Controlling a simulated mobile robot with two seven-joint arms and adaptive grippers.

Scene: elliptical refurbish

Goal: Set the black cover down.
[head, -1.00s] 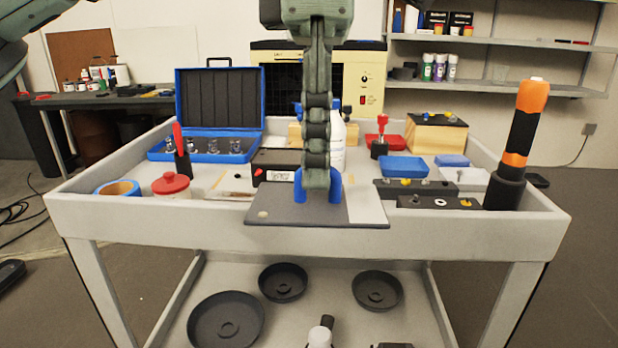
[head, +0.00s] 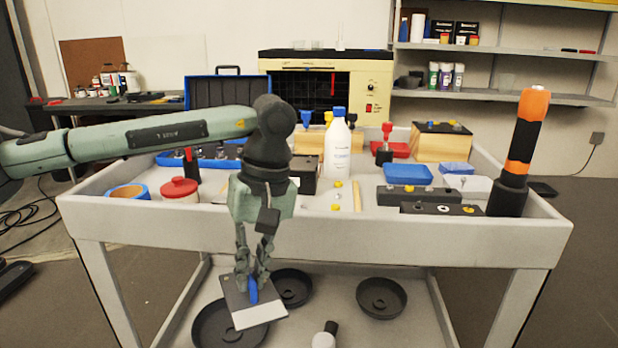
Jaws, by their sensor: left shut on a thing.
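My left gripper (head: 251,280) points down, shut on the blue handle of the black cover. The black cover (head: 237,296) is a flat, slightly tilted plate, dark with a light strip along its near right edge. It hangs below the front wall of the grey cart's (head: 400,238) top tray, in front of the lower shelf in the picture. It partly hides the dark round dishes there. I cannot tell how far it is from the shelf. My right gripper is not in view.
On the lower shelf are dark round dishes (head: 382,297) and a white-and-black bottle (head: 324,338). The top tray holds a white bottle (head: 338,150), a red-lidded jar (head: 180,190), a blue dish (head: 407,174) and an orange-black torch (head: 521,150).

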